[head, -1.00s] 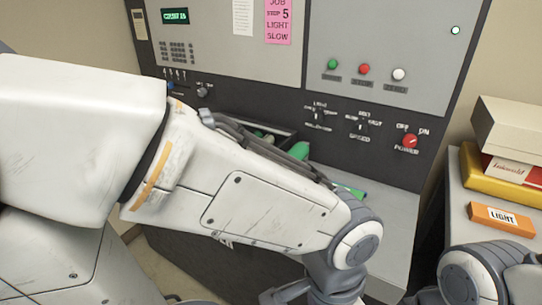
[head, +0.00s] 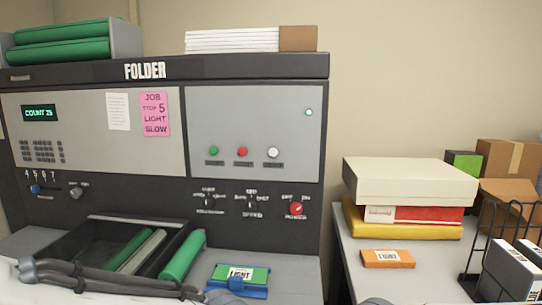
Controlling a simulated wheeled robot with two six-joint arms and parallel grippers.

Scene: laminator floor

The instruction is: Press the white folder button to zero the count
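The folder machine (head: 255,110) stands upright at the left and middle of the head view, with "FOLDER" on its top band. Its white button (head: 273,152) is the rightmost of three on the light grey panel, beside the red button (head: 242,152) and the green button (head: 213,151). The count display (head: 39,113) is lit green and seems to read "COUNT 25". Nothing covers the white button. Parts of my arms show along the bottom edge, below and apart from the buttons. Neither of my grippers is in view.
Below the buttons are two dark knobs and a red power knob (head: 296,209). A dark tray with green rollers (head: 183,256) and a green-and-blue "LIGHT" box (head: 238,277) sit in front. The right table holds stacked boxes (head: 410,182) and an orange box (head: 387,259).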

